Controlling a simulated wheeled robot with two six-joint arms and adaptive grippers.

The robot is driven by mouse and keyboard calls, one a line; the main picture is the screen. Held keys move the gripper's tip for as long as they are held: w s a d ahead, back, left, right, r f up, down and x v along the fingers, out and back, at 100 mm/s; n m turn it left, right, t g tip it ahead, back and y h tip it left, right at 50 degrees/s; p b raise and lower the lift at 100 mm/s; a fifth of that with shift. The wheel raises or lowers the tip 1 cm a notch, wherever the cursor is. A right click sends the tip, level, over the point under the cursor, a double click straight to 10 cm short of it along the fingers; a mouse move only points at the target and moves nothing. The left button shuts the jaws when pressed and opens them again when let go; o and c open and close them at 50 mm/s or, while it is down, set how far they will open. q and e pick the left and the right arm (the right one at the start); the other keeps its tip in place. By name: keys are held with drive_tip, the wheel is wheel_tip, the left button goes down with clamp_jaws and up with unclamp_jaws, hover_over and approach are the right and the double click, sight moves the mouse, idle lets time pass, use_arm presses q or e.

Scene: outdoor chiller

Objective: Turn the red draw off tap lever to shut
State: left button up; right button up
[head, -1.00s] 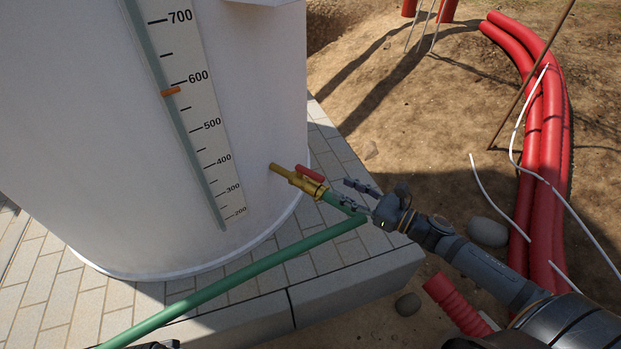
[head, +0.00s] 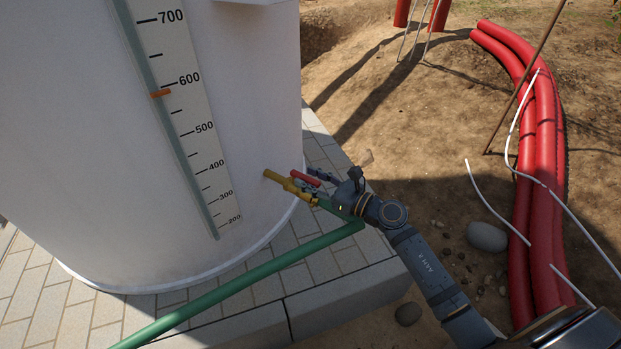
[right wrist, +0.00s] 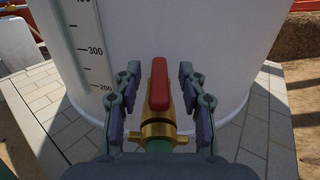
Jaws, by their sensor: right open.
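The red tap lever (head: 305,177) sits on top of the brass draw off tap (head: 291,186), which sticks out low from the white tank. In the right wrist view the red lever (right wrist: 158,84) lies along the brass tap body (right wrist: 158,130), pointing toward the tank. My right gripper (head: 316,182) is at the tap. In the right wrist view its two fingers (right wrist: 158,88) stand open, one on each side of the lever, with a gap on both sides. The head view partly hides the tap behind the gripper. My left gripper is not in view.
The white tank (head: 90,150) with its level scale (head: 190,110) stands on a paved plinth (head: 345,300). A green hose (head: 250,278) runs from the tap to the lower left. Red corrugated pipes (head: 545,180) and a grey stone (head: 487,236) lie on the dirt at right.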

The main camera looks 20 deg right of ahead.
clamp_jaws()
idle(0.3)
drive_tip(key=shift+w, duration=0.1)
